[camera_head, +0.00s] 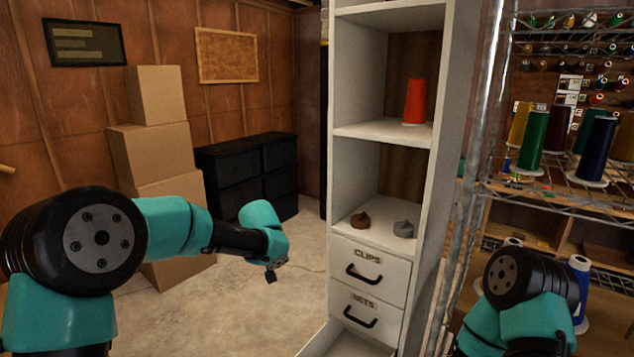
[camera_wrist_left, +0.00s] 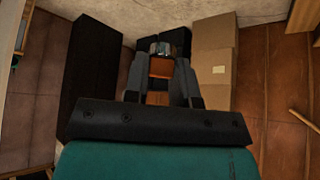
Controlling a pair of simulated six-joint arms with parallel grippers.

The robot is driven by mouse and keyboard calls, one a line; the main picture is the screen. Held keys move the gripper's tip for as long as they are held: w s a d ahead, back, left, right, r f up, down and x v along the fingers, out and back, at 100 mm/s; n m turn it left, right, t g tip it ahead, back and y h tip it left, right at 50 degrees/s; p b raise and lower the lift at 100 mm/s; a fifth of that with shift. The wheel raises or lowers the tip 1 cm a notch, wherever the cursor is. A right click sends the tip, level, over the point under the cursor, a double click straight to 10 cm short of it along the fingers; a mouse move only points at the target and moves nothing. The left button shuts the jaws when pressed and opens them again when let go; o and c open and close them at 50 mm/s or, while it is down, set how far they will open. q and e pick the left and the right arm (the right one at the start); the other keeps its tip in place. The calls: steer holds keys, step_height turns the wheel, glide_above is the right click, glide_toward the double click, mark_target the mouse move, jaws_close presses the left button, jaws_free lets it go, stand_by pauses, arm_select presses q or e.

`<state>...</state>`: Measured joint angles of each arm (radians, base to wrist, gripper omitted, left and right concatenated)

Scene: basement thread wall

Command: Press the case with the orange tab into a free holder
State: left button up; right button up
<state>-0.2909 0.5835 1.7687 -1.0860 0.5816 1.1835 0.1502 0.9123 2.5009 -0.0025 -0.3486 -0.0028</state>
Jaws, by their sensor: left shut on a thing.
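My left gripper (camera_head: 271,275) hangs over open floor, to the left of the white shelf unit, small and dark in the head view. In the left wrist view its two fingers (camera_wrist_left: 160,75) are shut on a small silvery case (camera_wrist_left: 160,47) with an orange part, the orange tab (camera_wrist_left: 160,68), between the fingers. The fingers hide much of the case. My right arm shows at the lower right of the head view, but its gripper is out of view. I cannot make out any holder for the case in either view.
The white shelf unit (camera_head: 385,131) holds a red cone (camera_head: 414,101), a brown lump (camera_head: 361,220) and a grey lump (camera_head: 404,228) above drawers marked CLIPS and NETS. Thread spools (camera_head: 534,140) stand on wire racks at right. Cardboard boxes (camera_head: 150,155) and black drawers (camera_head: 250,170) stand at the back left.

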arm_select(q)
steer(key=s+d+f+m, duration=0.1)
steer(key=s+d+f, duration=0.1)
steer(key=d+f, duration=0.5)
step_height(320, 180, down, 3)
steer(key=shift+s+d+r+h, duration=0.1)
steer(key=shift+s+d+h, duration=0.15)
steer(key=shift+h, duration=0.15)
